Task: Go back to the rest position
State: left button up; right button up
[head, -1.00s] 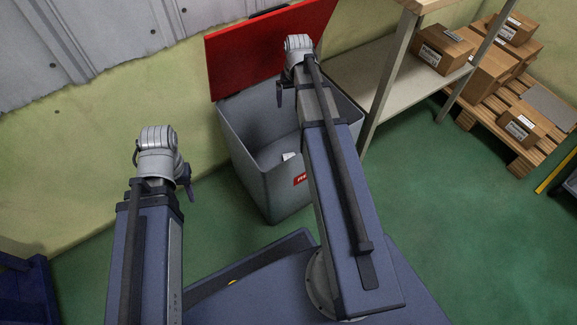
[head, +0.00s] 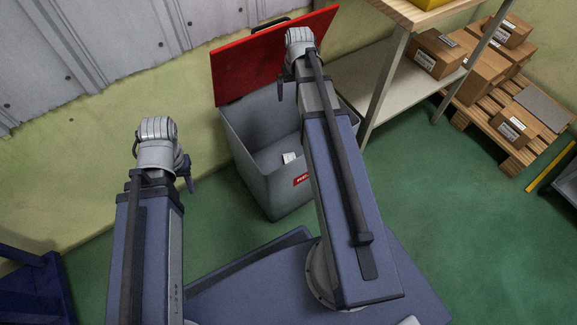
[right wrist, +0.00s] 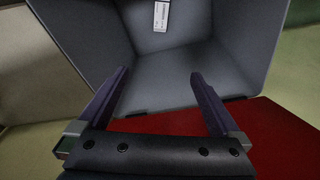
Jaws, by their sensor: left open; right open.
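My right gripper (head: 281,92) is above the left part of a grey bin (head: 268,192) in the head view, mostly hidden behind its own wrist. In the right wrist view my right gripper (right wrist: 158,78) is open, with nothing between its two fingers and the bin's inside (right wrist: 215,60) beyond them. A small white wrapper with dark print (head: 289,158) lies inside the bin; it also shows in the right wrist view (right wrist: 161,16). My left gripper (head: 187,172) hangs to the left of the bin, over the floor, with only a dark finger visible.
The bin's red lid (head: 250,70) stands open against the wall behind my right arm. A shelf (head: 385,75) stands right of the bin. The green floor (head: 450,210) at right is clear.

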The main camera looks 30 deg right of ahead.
jog(key=s+a+n+g, duration=0.15)
jog(key=s+a, duration=0.35)
jog(key=a, duration=0.5)
jog(key=s+a+n+h, duration=0.1)
jog(key=s+a+n, duration=0.3)
jog(key=a, duration=0.6)
jog(key=s+a+n+g, duration=0.1)
jog(key=s+a, duration=0.5)
jog(key=a, duration=0.4)
notch_tip(320, 180, up, 31)
jog(key=p, duration=3.1)
jog(key=shift+t, duration=0.25)
